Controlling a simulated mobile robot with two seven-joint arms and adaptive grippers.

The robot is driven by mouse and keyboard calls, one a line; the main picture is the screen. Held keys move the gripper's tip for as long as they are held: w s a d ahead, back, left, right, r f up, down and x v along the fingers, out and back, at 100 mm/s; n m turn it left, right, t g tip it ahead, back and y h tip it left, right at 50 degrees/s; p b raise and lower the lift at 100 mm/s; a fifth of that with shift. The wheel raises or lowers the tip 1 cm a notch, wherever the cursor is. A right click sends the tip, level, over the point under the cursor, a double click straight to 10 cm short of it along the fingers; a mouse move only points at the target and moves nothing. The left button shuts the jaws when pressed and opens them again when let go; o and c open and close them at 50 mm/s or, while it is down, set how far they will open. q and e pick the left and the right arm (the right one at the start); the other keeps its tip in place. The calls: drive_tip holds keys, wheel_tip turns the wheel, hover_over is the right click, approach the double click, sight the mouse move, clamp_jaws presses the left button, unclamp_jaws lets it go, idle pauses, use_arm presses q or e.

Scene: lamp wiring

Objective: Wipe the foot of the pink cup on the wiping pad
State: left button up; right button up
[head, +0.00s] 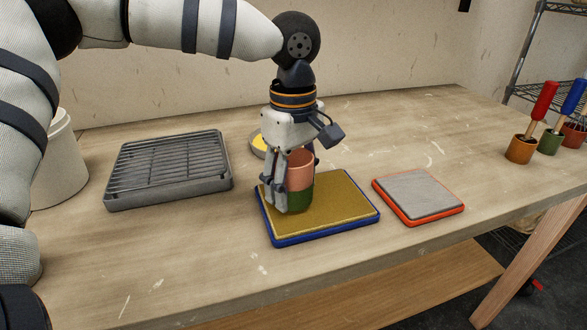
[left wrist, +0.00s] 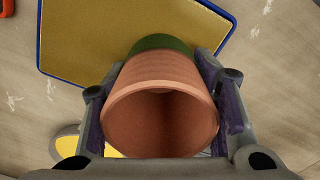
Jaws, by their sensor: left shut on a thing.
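The pink cup (head: 300,172) has a pink upper part and a dark green lower part. My left gripper (head: 286,188) is shut on it, with one finger on each side. In the left wrist view the cup (left wrist: 160,118) shows its open, empty mouth between the fingers, its green foot pointing away. The cup is upright over a yellow pad in a blue tray (head: 345,205); this pad also shows in the left wrist view (left wrist: 90,40). I cannot tell whether the foot touches it. A grey pad in an orange-red tray (head: 420,193) lies to the right. My right gripper is not in view.
A grey slatted rack (head: 170,168) stands at the left, with a white bucket (head: 60,160) beyond it. A round dish with yellow inside (head: 258,143) sits behind the gripper. Several small pots with colored-handled tools (head: 521,148) stand far right. The table front is clear.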

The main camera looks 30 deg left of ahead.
use_arm(q)
drive_tip(key=shift+f, duration=0.45)
idle(0.6)
